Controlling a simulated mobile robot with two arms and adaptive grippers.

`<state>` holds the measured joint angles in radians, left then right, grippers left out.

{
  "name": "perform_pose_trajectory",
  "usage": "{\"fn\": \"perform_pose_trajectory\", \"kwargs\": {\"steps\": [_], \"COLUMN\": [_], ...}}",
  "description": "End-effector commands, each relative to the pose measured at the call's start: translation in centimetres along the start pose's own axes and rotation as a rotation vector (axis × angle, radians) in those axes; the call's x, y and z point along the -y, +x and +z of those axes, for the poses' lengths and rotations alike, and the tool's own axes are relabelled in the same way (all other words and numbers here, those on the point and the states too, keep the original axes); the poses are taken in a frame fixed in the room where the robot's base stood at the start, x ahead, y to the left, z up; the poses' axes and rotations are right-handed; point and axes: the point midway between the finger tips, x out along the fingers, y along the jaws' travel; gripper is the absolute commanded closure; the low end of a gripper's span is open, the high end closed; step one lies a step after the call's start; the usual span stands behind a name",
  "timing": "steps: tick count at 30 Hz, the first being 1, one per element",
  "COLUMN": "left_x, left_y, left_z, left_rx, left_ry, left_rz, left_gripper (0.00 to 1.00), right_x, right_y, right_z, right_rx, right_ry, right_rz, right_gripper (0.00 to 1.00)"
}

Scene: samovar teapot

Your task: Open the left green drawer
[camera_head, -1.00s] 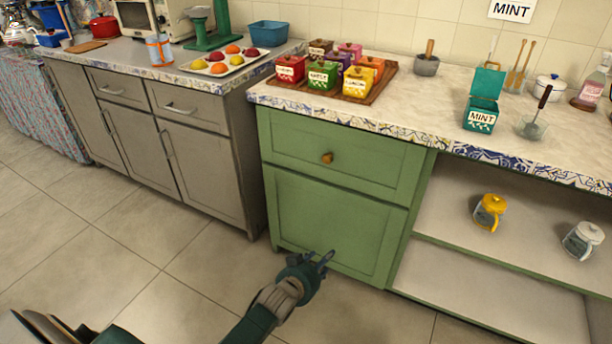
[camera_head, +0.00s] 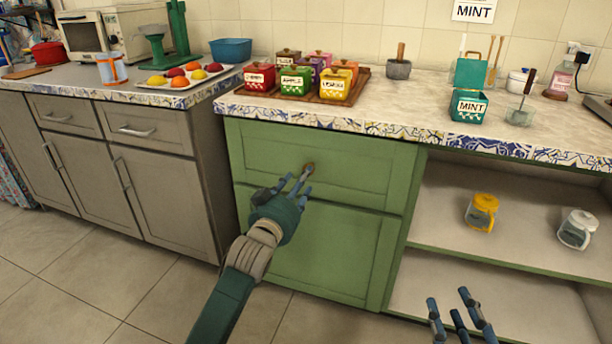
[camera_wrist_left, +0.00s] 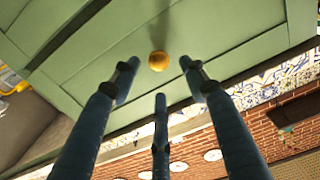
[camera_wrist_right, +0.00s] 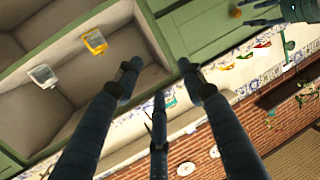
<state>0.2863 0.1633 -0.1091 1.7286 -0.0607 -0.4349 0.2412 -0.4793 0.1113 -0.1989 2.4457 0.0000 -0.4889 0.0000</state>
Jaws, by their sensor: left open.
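The green drawer (camera_head: 270,155) is the top front of the green cabinet, and it is closed. Its round orange knob (camera_head: 310,168) is at the middle of the drawer front. My left gripper (camera_head: 298,184) is in front of the drawer, just left of and below the knob. In the left wrist view the knob (camera_wrist_left: 158,60) shows between the tips of my open left gripper (camera_wrist_left: 159,75), a little ahead of them; contact cannot be seen. My right gripper (camera_head: 460,308) is open and empty at the lower right, before the open shelves. The knob also shows in the right wrist view (camera_wrist_right: 236,13).
A green door (camera_head: 330,250) is below the drawer. A grey cabinet (camera_head: 170,195) stands at the left. A wooden tray (camera_head: 362,75) with several tins is on the counter.

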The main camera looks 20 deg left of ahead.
Motion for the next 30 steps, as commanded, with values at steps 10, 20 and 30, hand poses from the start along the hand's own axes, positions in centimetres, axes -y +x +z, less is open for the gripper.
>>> {"fn": "perform_pose_trajectory", "kwargs": {"steps": [10, 20, 30], "left_x": [0.0, -0.1, 0.0], "left_y": [4.3, 5.7, 5.7], "left_z": [0.1, 0.1, 0.0], "left_rx": [-0.001, 0.001, 0.000], "left_ry": [-0.001, -0.001, -0.001], "left_rz": [0.000, 0.001, 0.000], "left_gripper": [0.56, 0.56, 0.80], "right_x": [0.8, 1.1, 1.1], "right_y": [-0.4, -1.2, -1.2], "right_z": [-6.7, -9.2, -9.2], "right_rx": [-0.304, -0.412, -0.412], "right_ry": [0.007, 0.010, 0.010], "right_rz": [-0.017, -0.023, -0.023], "right_gripper": [0.60, 0.60, 0.60]}}
